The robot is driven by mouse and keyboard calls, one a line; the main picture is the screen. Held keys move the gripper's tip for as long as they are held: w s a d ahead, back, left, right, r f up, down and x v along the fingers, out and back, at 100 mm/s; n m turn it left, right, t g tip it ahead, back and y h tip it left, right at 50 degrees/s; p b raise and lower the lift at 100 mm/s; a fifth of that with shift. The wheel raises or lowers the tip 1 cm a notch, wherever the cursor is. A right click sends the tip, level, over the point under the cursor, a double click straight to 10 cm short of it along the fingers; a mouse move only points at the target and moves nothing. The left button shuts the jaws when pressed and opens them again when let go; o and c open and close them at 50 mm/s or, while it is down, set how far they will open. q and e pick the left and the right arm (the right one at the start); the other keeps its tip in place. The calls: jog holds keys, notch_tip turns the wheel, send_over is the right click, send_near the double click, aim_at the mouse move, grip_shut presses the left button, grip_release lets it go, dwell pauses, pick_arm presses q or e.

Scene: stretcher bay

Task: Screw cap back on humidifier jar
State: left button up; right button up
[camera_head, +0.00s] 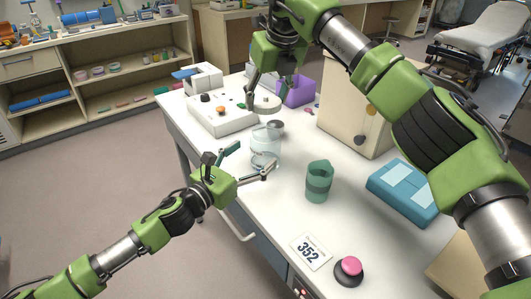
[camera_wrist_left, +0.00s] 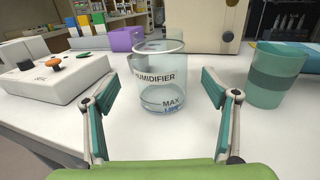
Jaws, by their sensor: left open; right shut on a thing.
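The clear humidifier jar (camera_head: 266,144) stands upright on the white table, open at the top, with "HUMIDIFIER" and "MAX" markings in the left wrist view (camera_wrist_left: 160,90). My left gripper (camera_head: 254,160) is open, its fingers on either side of the jar's near side; its wrist view shows gaps between both fingers (camera_wrist_left: 166,105) and the glass. The right gripper is outside the left wrist view.
A white device with coloured knobs (camera_head: 222,115) stands left of the jar, a green cup (camera_head: 318,184) to the right. A purple box (camera_head: 298,91) and beige cabinet (camera_head: 350,125) stand behind. A blue case (camera_head: 405,190), a "352" card (camera_head: 311,251) and a pink button (camera_head: 351,266) lie nearer.

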aim_at(267, 124)
pick_arm(q)
jog(key=x, duration=0.6)
jog(key=c, duration=1.6)
jog(key=shift+c, duration=0.5)
pick_arm(e)
jog(key=shift+f, duration=2.45)
jog(key=shift+f, duration=0.1)
jog(key=shift+f, duration=0.75)
jog(key=shift+f, duration=0.6)
